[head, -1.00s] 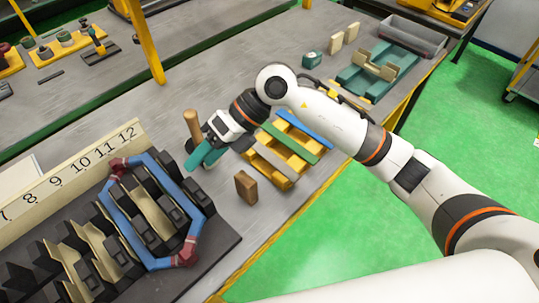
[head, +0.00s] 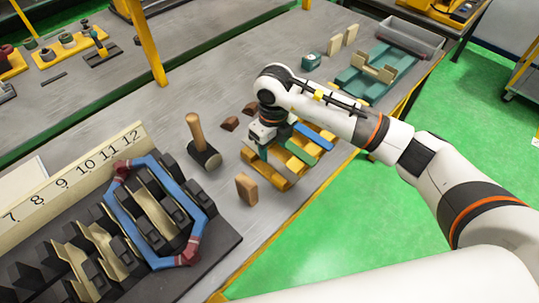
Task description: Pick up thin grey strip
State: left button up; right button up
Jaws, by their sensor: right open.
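A yellow rack (head: 292,172) on the bench holds several flat strips. A blue strip (head: 314,137) and a green strip (head: 306,151) lie across its right part. Paler strips lie on the rack's left part, partly covered by my right gripper. I cannot tell for certain which one is the thin grey strip. My right gripper (head: 264,152) points down at the rack's left upper end, open, with its teal fingers close above the strips. Whether it touches one is hidden. My left gripper is out of view.
A mallet (head: 206,157) with a wooden handle stands left of the rack. A brown block (head: 246,189) stands at the rack's lower left, near the bench edge. Two small brown wedges (head: 230,123) lie behind. The slotted stator (head: 150,215) with a blue coil fills the lower left.

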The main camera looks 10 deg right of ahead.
aim_at(273, 161)
jog(key=f, duration=0.2)
jog(key=f+p, duration=0.1)
jog(key=shift+w+f, duration=0.2)
jog(key=shift+f, duration=0.5)
jog(key=shift+c, duration=0.4)
